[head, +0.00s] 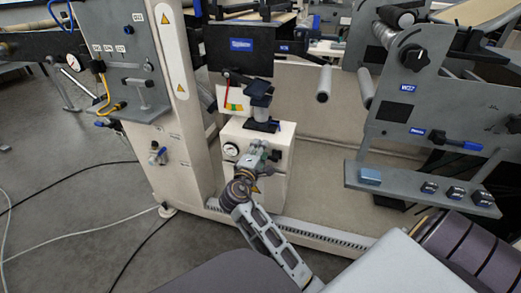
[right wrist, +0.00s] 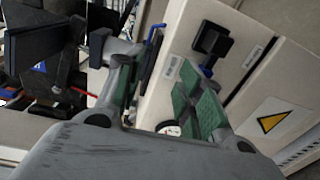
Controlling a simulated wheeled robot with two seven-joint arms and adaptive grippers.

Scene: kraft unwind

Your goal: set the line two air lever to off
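My right gripper (head: 257,152) is in front of a cream box (head: 272,185) with a round gauge (head: 230,150). In the right wrist view the gripper (right wrist: 160,82) is open, its two green-padded fingers apart with nothing held between them. Beyond the fingers is a black fitting (right wrist: 212,40) with a blue part at its base, on the cream face. A thin blue bar (right wrist: 154,36) shows above the gap. I cannot tell which blue part is the line two air lever, or its setting. The gripper partly hides the box front in the head view. My left gripper is out of view.
Cables lie on the floor at left.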

